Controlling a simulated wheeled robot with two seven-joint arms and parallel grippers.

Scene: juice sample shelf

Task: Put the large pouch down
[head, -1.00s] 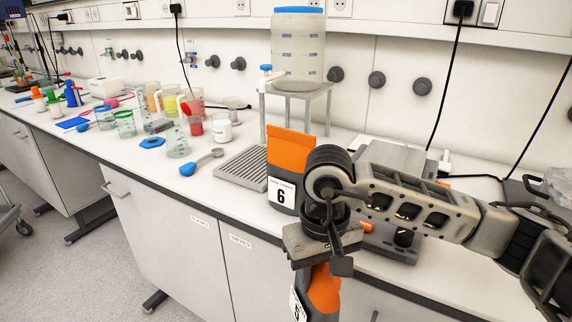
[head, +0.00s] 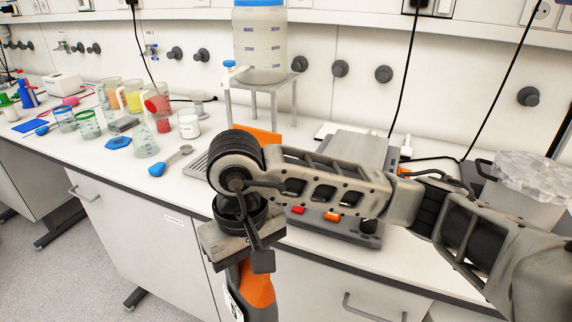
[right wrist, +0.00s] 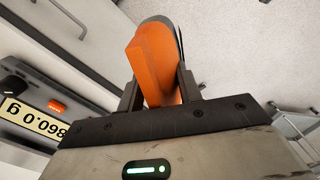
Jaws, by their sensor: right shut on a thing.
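My right gripper (right wrist: 160,88) is shut on the large pouch (right wrist: 152,58), which is orange with a grey body and a white label. In the head view the pouch (head: 258,288) hangs below the gripper, in front of the bench's front edge, with its lower end cut off by the frame. A second orange pouch (head: 254,134) stands on the bench behind my right arm, which hides most of it. My left gripper is not in view.
A grey scale (head: 358,152) stands on the bench behind my arm; its display (right wrist: 38,120) reads 860.0 g in the wrist view. A water tank (head: 260,45) stands on a metal stand (head: 262,82).

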